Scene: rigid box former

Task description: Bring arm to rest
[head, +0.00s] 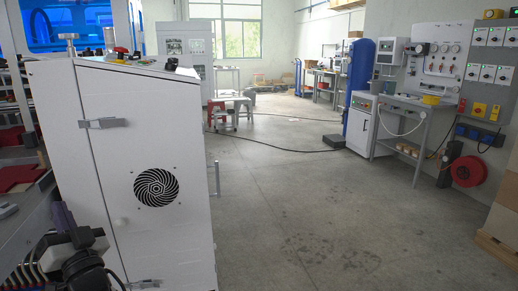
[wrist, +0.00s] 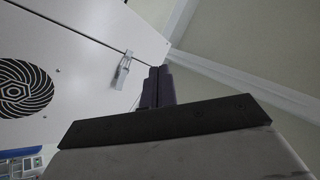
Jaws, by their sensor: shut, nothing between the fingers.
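My gripper (wrist: 158,72) points away from the wrist camera, with its two dark fingers side by side and touching, nothing between them. In the wrist view its tips lie just right of the metal latch (wrist: 122,70) on the white cabinet (wrist: 70,55). I cannot tell the exact gap to the cabinet. In the head view a dark part of my arm with purple-grey fingers shows at the lower left, beside the lower left part of the white cabinet (head: 150,120). The rest of the arm is out of view.
The cabinet has a round black fan grille (head: 156,188) and small knobs on top. A work surface with a red pad (head: 18,174) lies at the far left. Open concrete floor (head: 290,210) stretches right of the cabinet. A workbench (head: 410,104) stands along the right wall.

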